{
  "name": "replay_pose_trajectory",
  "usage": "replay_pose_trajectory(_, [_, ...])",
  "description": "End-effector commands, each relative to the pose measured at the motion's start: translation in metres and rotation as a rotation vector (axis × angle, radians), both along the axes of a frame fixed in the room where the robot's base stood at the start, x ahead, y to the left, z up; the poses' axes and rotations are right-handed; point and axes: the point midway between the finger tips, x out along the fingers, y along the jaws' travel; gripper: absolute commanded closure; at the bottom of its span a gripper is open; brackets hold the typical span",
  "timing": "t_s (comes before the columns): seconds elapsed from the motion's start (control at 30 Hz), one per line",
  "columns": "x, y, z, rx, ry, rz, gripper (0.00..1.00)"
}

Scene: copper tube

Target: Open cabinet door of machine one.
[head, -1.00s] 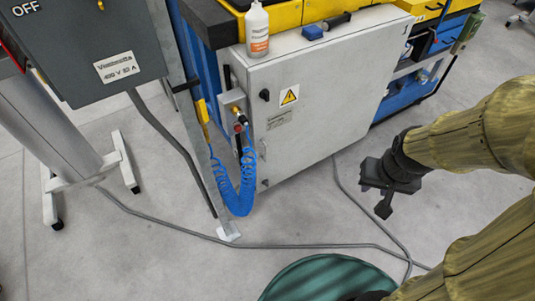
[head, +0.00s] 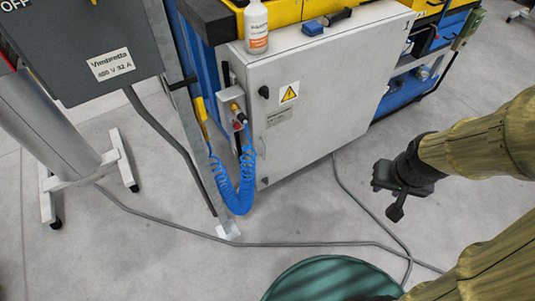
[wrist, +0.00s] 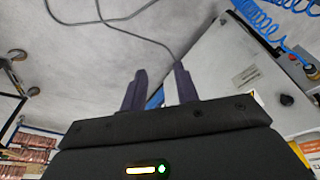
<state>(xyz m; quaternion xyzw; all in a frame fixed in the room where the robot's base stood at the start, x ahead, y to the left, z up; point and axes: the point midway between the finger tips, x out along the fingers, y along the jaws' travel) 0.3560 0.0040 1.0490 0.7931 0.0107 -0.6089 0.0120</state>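The cabinet door (head: 335,85) is a light grey metal panel with a yellow warning triangle and a small black knob (head: 264,92) near its upper left. It looks shut. In the wrist view the grey door (wrist: 225,65) shows at the right, tilted, with its black knob (wrist: 287,100). My gripper (head: 385,195) hangs over the floor to the right of the cabinet, apart from it. In the wrist view the two dark fingers (wrist: 160,90) stand apart with nothing between them, so it is open and empty.
A coiled blue air hose (head: 236,190) hangs beside the cabinet's left edge. A white bottle (head: 256,30) stands on top. A grey cable (head: 300,245) crosses the floor, and a dark green round object (head: 330,280) is at the bottom. Floor in front of the door is mostly clear.

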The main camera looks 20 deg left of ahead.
Motion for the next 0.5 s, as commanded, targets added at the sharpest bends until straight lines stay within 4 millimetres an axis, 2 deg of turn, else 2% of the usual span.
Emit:
replay_pose_trajectory(0.03, [0.006,0.004,-0.019,-0.003,-0.013,0.023,0.70])
replay_pose_trajectory(0.27, [0.052,0.034,-0.097,-0.009,-0.158,0.193,0.70])
replay_pose_trajectory(0.5, [0.096,0.083,-0.176,0.026,-0.346,0.380,0.70])
